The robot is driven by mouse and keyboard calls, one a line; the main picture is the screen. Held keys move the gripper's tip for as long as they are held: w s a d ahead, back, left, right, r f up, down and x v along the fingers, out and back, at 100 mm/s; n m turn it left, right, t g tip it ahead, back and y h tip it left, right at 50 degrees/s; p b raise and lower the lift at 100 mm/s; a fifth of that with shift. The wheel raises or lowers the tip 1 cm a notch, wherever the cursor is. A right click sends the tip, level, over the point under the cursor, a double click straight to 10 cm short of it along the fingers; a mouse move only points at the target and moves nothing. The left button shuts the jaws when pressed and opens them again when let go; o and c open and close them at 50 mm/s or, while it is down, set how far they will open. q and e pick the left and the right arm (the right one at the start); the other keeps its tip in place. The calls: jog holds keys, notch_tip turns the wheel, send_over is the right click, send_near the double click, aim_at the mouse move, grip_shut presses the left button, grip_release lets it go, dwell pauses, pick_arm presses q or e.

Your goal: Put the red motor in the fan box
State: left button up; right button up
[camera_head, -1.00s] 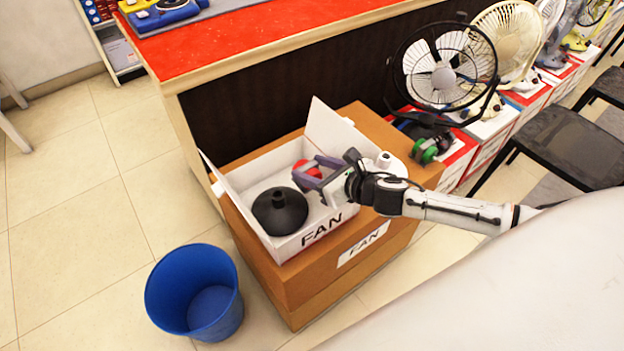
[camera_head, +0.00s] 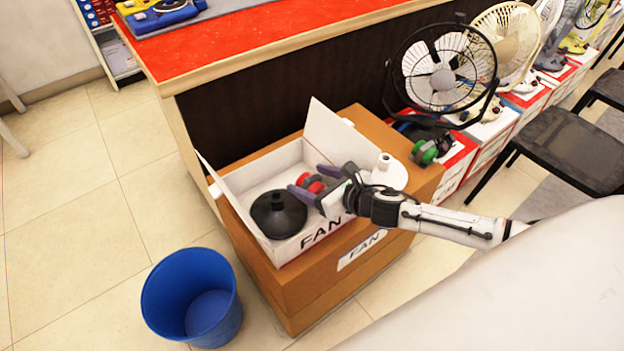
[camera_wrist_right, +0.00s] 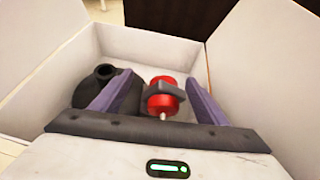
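The red motor (camera_head: 311,184) with a dark band lies inside the white fan box (camera_head: 236,186), also seen in the right wrist view (camera_wrist_right: 163,97). My right gripper (camera_head: 314,181) reaches into the box from the right, its purple fingers on either side of the motor. In the right wrist view the gripper (camera_wrist_right: 160,80) is open, with visible gaps beside the motor. A black dome-shaped base (camera_head: 279,213) sits in the box left of the motor. The box's flaps stand open. My left gripper is not in view.
The fan box stands on a brown carton (camera_head: 290,290). A white round base (camera_head: 388,172) and a green-and-black motor (camera_head: 424,153) are to the right. A blue bin (camera_head: 192,298) stands on the floor. A red counter (camera_head: 230,38) is behind; a black fan (camera_head: 443,75) stands back right.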

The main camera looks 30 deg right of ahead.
jog(key=shift+r, duration=0.35)
jog(key=p+v, duration=0.2)
jog(key=v, duration=1)
